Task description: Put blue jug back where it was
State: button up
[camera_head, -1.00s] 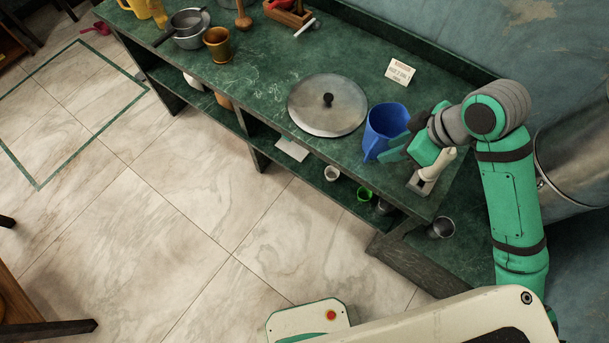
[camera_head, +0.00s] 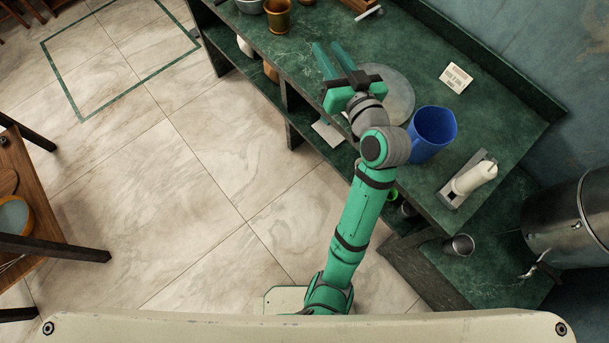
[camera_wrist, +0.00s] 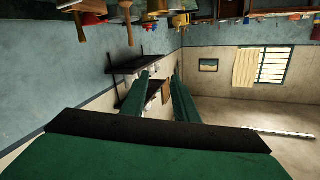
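The blue jug (camera_head: 432,138) stands upright on the green counter (camera_head: 520,122), right of the round metal lid (camera_head: 396,88). My gripper (camera_head: 328,46) is open and empty, to the left of the jug and apart from it. It points away over the counter's front part, and my wrist partly hides the lid. In the wrist view my two fingers (camera_wrist: 160,76) stand apart with nothing between them; the jug is not seen there.
A cream cylinder on a metal base (camera_head: 474,180) stands right of the jug. A small sign (camera_head: 456,78) is behind it. A brown mug (camera_head: 277,14) is at the far left. A metal cup (camera_head: 460,245) and a large metal pot (camera_head: 565,220) are at the right.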

jog(key=s+a+f+m+h, duration=0.4)
jog(key=s+f, duration=0.3)
jog(key=f, duration=0.1)
jog(key=s+a+f+m+h, duration=0.3)
jog(key=s+f+m, duration=0.1)
jog(key=s+f, duration=0.45)
jog(key=s+f+n, duration=0.1)
jog(key=s+n, duration=0.2)
jog(key=s, duration=0.8)
jog(key=s+d+f+n, duration=0.1)
jog(key=s+f+n, duration=0.1)
jog(key=s, duration=1)
jog(key=shift+d+n+g+y, duration=0.25)
jog(key=shift+n+g+y, duration=0.15)
jog(key=shift+n, duration=0.3)
